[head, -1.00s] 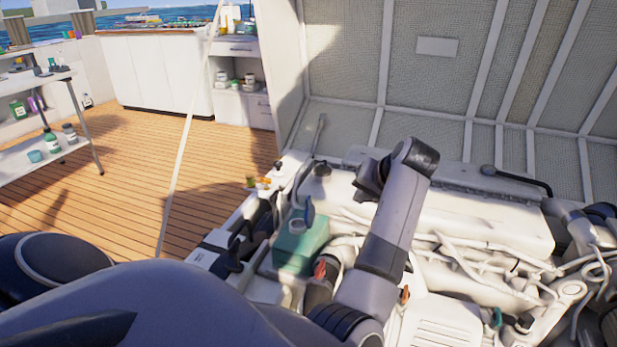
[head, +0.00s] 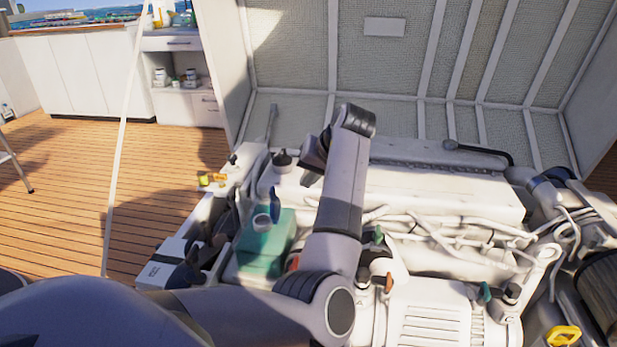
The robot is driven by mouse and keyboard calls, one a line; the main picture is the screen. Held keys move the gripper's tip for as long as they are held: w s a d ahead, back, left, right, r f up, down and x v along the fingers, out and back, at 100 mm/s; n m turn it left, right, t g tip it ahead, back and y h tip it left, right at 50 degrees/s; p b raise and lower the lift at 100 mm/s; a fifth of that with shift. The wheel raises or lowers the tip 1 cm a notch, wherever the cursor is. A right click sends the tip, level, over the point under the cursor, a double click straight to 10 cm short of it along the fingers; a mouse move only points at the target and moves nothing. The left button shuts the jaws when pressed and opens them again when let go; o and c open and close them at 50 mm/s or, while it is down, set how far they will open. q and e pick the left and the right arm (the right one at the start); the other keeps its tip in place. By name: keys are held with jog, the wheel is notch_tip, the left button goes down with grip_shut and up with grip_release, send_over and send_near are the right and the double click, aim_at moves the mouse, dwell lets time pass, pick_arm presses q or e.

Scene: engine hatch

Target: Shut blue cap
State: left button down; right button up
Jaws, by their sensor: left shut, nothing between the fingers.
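The blue cap (head: 275,203) stands open, tilted up beside the pale round filler neck (head: 262,223) on top of the green tank (head: 266,247). The tank sits at the left end of the engine. My left arm comes in from the lower left and bends up over the engine just right of the tank. My left gripper (head: 311,162) is shut and empty, above and behind the cap to its right, apart from it. Its fingertips are small and dark, partly hidden by my wrist. My right gripper is not in view.
The white engine (head: 455,190) with pipes and hoses fills the right side. The raised hatch lid (head: 385,65) stands behind it. A black cap (head: 282,160) sits behind the tank. A thin pale strut (head: 119,140) rises at the left. The wooden deck (head: 70,190) is open on the left.

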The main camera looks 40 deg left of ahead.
aim_at(275, 204)
pick_arm(q)
jog(key=s+a+f+b, duration=0.1)
jog(key=a+f+b, duration=0.1)
jog(key=a+f, duration=0.3)
jog(key=shift+s+a+b, duration=0.15)
jog(key=shift+a+b, duration=0.25)
jog(key=shift+a, duration=0.45)
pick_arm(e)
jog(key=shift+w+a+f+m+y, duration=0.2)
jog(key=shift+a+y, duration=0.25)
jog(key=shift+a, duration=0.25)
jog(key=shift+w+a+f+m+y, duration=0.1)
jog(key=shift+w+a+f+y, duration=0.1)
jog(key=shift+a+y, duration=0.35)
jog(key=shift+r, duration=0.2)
